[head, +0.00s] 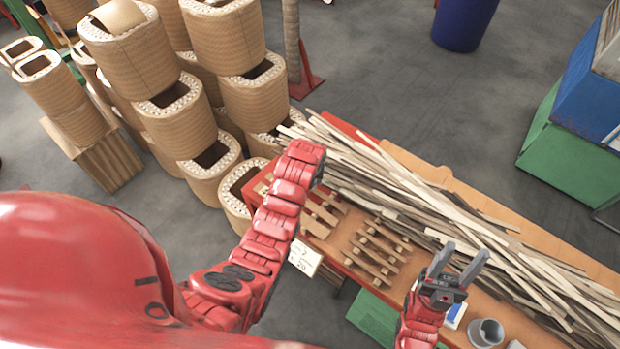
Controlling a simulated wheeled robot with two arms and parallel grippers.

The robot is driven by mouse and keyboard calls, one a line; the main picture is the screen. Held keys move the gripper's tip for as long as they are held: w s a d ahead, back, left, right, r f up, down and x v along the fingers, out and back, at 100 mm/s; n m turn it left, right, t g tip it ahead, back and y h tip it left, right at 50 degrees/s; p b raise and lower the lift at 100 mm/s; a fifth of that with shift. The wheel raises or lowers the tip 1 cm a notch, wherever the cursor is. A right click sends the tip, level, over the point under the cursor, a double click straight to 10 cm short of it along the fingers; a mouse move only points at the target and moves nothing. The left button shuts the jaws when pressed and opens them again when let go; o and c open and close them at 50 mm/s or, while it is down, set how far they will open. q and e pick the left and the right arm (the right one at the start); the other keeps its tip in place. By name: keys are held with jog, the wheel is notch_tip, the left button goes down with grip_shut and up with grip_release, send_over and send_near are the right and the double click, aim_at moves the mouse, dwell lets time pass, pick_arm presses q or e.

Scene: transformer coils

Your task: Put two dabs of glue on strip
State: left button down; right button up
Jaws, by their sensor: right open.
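Long thin wooden strips (420,200) lie in a loose pile along the far side of the orange workbench (408,160). Shorter strips (368,262) with small crosspieces lie on the near side. My right gripper (464,262) is open and empty above the bench, in front of the strip pile, its fingers pointing up and right in the picture. My left arm (268,222) reaches to the bench's left end, and its gripper does not show. A grey cup (487,332) stands near the bench's front edge. No glue bottle can be made out for certain.
Stacked brown coils (178,115) stand left of the bench. A blue bin (464,22) stands on the floor behind it. Green and blue boxes (572,150) are at the right. A blue and white item (455,315) lies beside the cup. Open floor lies behind the bench.

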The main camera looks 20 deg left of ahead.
pick_arm(q)
jog(key=shift+f, duration=0.3)
jog(key=shift+r, duration=0.1)
dwell(0.3)
jog(key=shift+r, duration=2.4)
